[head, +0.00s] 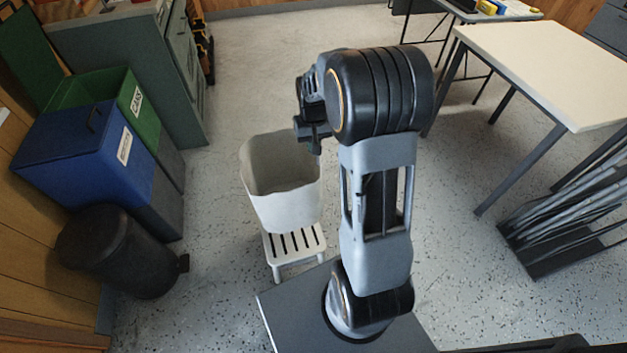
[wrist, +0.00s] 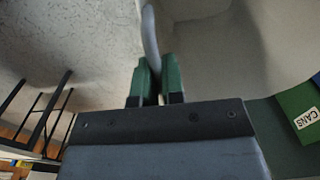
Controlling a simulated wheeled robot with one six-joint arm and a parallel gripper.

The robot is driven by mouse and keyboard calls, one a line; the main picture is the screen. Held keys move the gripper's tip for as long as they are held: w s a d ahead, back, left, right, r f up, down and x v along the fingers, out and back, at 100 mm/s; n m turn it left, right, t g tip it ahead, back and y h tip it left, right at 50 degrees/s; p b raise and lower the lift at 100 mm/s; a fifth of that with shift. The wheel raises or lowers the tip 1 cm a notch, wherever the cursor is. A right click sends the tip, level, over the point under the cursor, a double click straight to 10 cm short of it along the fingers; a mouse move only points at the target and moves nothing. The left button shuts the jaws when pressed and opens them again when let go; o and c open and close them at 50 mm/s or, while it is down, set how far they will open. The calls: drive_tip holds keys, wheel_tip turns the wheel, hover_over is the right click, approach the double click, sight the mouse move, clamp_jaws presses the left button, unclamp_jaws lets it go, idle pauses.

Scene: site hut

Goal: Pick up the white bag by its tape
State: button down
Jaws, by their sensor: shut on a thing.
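The white bag (head: 285,207) is open-topped and upright, at or just above a small white slatted stool in the head view; I cannot tell whether its base touches the stool. My gripper (head: 317,148) is at the bag's upper right rim. In the wrist view, my gripper's green-padded fingers (wrist: 158,82) are shut on a pale upright strip, the tape (wrist: 150,35). The bag's pale wall (wrist: 215,50) fills the space to the right of the fingers. The tape's lower end is hidden between the pads.
The white stool (head: 296,242) stands in front of my base. Blue (head: 85,140) and green (head: 135,108) bins and a black bin (head: 118,250) stand at left. A pale table (head: 550,65) and a rack of rods (head: 570,215) stand at right. Open floor lies beyond the bag.

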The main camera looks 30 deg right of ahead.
drive_tip(key=shift+r, duration=0.15)
drive_tip(key=shift+r+p, duration=3.65)
drive_tip(key=shift+r, duration=0.8)
